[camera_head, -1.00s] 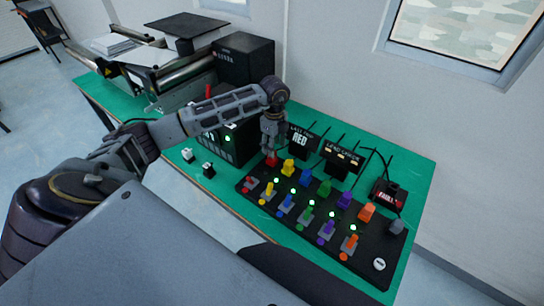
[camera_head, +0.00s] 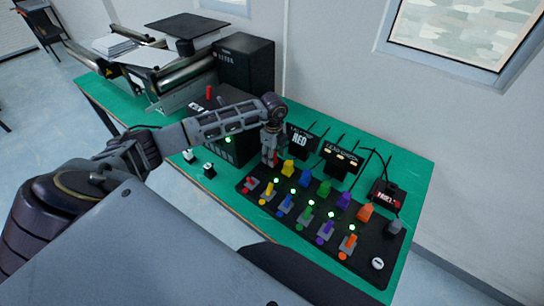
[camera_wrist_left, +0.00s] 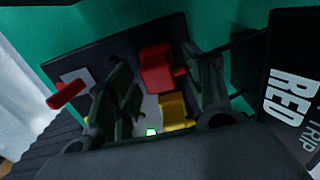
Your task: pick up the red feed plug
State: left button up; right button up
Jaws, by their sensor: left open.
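The red feed plug (camera_wrist_left: 157,68) is a blocky red piece at the corner of a black panel (camera_wrist_left: 105,45), seen in the left wrist view. My left gripper (camera_wrist_left: 160,76) is open over it, with one finger on each side of the plug. I cannot tell whether the fingers touch it. In the head view my left gripper (camera_head: 269,155) points down at the panel's back left corner and hides most of the plug. My right gripper is not in view.
A yellow plug (camera_head: 288,168) stands close beside the red one, with several coloured plugs further right. A row of coloured levers runs in front, including a red lever (camera_wrist_left: 66,93). A "RED" sign box (camera_head: 301,141) stands just behind the gripper.

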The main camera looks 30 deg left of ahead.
pick_arm(q)
jog(key=shift+f, duration=0.35)
jog(key=shift+c, duration=0.2)
jog(key=c, duration=1.1)
jog(key=shift+o, duration=0.2)
jog(key=shift+r, duration=0.1)
jog(key=shift+r+b, duration=0.65)
jog(key=shift+r, duration=4.3)
